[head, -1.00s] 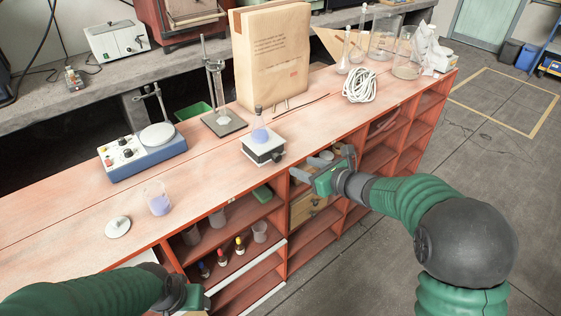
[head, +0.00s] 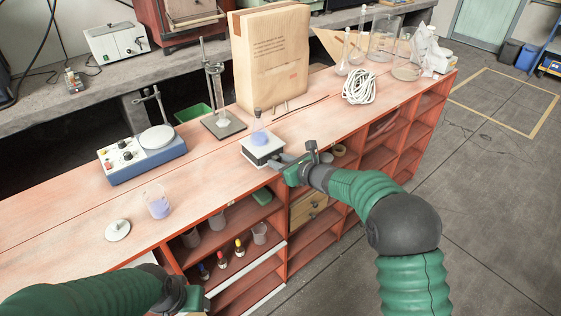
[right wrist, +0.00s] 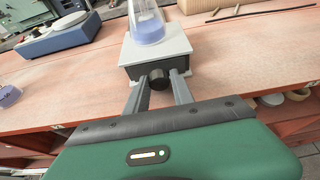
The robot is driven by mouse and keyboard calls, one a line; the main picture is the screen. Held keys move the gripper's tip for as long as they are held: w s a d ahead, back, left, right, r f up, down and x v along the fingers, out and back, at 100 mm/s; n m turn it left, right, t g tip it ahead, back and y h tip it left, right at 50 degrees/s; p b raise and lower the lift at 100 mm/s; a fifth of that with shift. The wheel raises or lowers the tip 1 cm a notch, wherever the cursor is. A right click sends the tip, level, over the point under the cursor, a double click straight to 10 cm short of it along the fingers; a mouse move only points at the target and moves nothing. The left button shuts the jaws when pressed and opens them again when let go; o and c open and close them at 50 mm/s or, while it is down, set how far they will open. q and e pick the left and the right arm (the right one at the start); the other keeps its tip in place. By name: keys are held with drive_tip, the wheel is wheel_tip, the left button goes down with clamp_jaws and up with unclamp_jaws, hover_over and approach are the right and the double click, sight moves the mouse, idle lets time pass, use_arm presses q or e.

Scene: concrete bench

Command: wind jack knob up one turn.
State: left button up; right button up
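The jack (head: 263,148) is a small white-topped box on the red bench, with a flask (head: 258,131) of violet liquid standing on it. In the right wrist view the jack (right wrist: 155,50) has a black knob (right wrist: 158,78) on its near face. My right gripper (right wrist: 162,82) is open, with one finger on each side of the knob. I cannot tell whether the fingers touch it. The right gripper (head: 278,162) also shows beside the jack in the head view. My left gripper (head: 195,300) is at the bottom left, and its fingers are not clear.
A blue stirrer (head: 145,158), a beaker of violet liquid (head: 158,203) and a white disc (head: 117,229) lie to the left. A paper bag (head: 272,60) stands behind the jack, and coiled white cord (head: 359,87) lies to the right. Open shelves are below the bench's front edge.

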drive_tip(key=shift+a+r, duration=0.1)
drive_tip(key=shift+a, duration=0.15)
clamp_jaws()
drive_tip(key=shift+d+r+p, duration=0.1)
drive_tip(key=shift+d+p, duration=0.1)
drive_tip(key=shift+p, duration=0.2)
drive_tip(key=shift+w+r+m+y+p, duration=0.1)
drive_tip(key=shift+m+y+p, duration=0.2)
drive_tip(key=shift+m+p, duration=0.2)
drive_tip(key=shift+m+g+y+p, duration=0.3)
drive_tip(key=shift+m+g, duration=0.1)
drive_tip(key=shift+g, duration=0.1)
drive_tip(key=shift+f, duration=0.2)
drive_tip(key=o, duration=0.6)
unclamp_jaws()
drive_tip(key=shift+w+f, duration=0.1)
